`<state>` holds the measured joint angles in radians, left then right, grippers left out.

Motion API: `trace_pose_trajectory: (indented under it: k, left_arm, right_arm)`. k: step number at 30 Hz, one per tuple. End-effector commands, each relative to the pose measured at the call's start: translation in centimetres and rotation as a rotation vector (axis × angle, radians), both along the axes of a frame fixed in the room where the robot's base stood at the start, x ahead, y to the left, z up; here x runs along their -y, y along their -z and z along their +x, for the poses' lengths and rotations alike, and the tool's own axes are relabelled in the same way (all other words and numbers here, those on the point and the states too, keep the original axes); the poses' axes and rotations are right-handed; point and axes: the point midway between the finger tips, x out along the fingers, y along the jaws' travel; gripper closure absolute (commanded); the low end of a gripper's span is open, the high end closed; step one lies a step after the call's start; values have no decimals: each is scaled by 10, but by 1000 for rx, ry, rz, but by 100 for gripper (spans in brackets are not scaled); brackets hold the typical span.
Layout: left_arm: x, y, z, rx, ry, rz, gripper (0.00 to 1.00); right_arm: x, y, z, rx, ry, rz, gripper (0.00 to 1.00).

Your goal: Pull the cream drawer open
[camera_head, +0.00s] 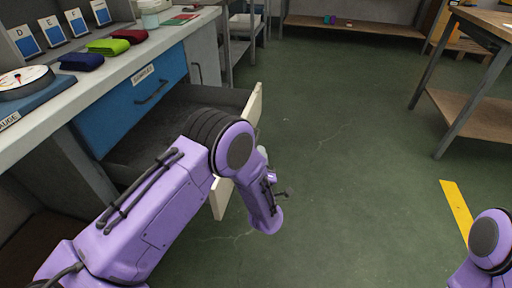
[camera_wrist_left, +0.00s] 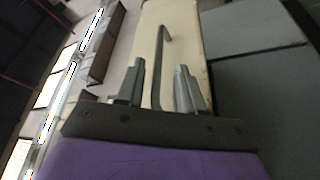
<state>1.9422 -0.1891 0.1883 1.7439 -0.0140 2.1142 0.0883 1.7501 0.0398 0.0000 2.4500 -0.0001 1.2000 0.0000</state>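The cream drawer (camera_head: 220,199) stands pulled out from the bench below the blue drawer. Its dark inside (camera_head: 215,96) shows behind its front, and my left arm hides much of it. In the left wrist view its cream front (camera_wrist_left: 183,25) carries a dark bar handle (camera_wrist_left: 163,42). My left gripper (camera_wrist_left: 160,78) has its two fingers apart, one on each side of the handle, with visible gaps. The head view does not show its fingers clearly. My right gripper is out of view; only part of my right arm shows at lower right.
A blue drawer (camera_head: 130,101) with a dark handle and label is shut under the bench top (camera_head: 110,69). Folded blue, green and red cloths lie on top. A wooden table (camera_head: 466,108) stands at right. The green floor (camera_head: 335,150) between is clear.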

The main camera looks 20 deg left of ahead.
Motion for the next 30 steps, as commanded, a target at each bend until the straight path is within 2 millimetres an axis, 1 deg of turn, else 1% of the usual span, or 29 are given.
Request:
trace_pose_trajectory:
  k: [1, 3, 6, 10, 14, 26, 28, 29, 30]
  left_arm:
    - [8, 1, -11, -5, 6, 2, 63]
    - [15, 4, -25, -2, 5, 2, 63]
    - [24, 9, -42, -2, 4, 2, 63]
    - [30, 13, -54, 0, 1, 1, 63]
    - [31, 14, -57, 1, -1, 0, 63]
    - [32, 14, -56, -3, 1, 2, 63]
    - [37, 19, -52, -43, 27, 23, 63]
    - [41, 25, -51, -87, 54, 44, 63]
    - [46, 39, -54, -179, 105, 89, 63]
  right_arm:
    - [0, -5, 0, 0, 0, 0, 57]
    - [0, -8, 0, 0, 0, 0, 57]
    - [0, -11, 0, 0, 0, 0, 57]
    - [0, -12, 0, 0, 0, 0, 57]
    - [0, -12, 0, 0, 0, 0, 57]
    - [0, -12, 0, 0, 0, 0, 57]
    - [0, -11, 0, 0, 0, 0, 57]
    - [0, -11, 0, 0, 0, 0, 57]
    - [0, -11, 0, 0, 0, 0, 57]
